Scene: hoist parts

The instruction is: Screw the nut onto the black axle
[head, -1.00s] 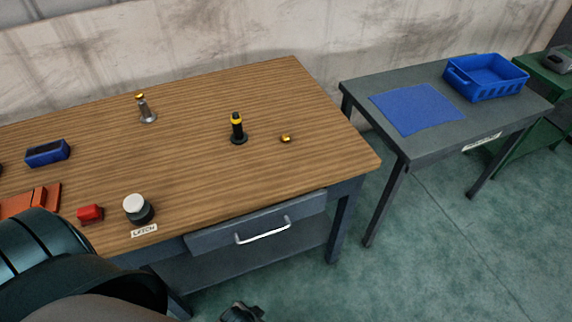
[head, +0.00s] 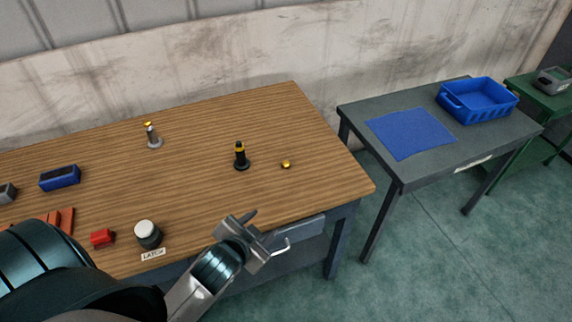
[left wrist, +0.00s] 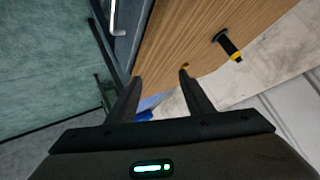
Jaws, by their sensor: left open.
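The black axle (head: 241,157) stands upright on the wooden bench, with a yellow band near its top. It also shows in the left wrist view (left wrist: 228,46). A small yellow nut (head: 286,164) lies on the bench to its right; in the left wrist view the nut (left wrist: 184,66) appears close to one fingertip. A grey axle (head: 154,138) with a yellow top stands farther back left. My left gripper (head: 262,230) is open and empty at the bench's front edge, apart from the nut and black axle. My right gripper is not in view.
A white-topped dark button (head: 147,234) with a "LATCH" label, a red block (head: 103,237) and a blue block (head: 60,178) are at the bench's left. A side table holds a blue mat (head: 410,133) and a blue bin (head: 478,99). The bench around the nut is clear.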

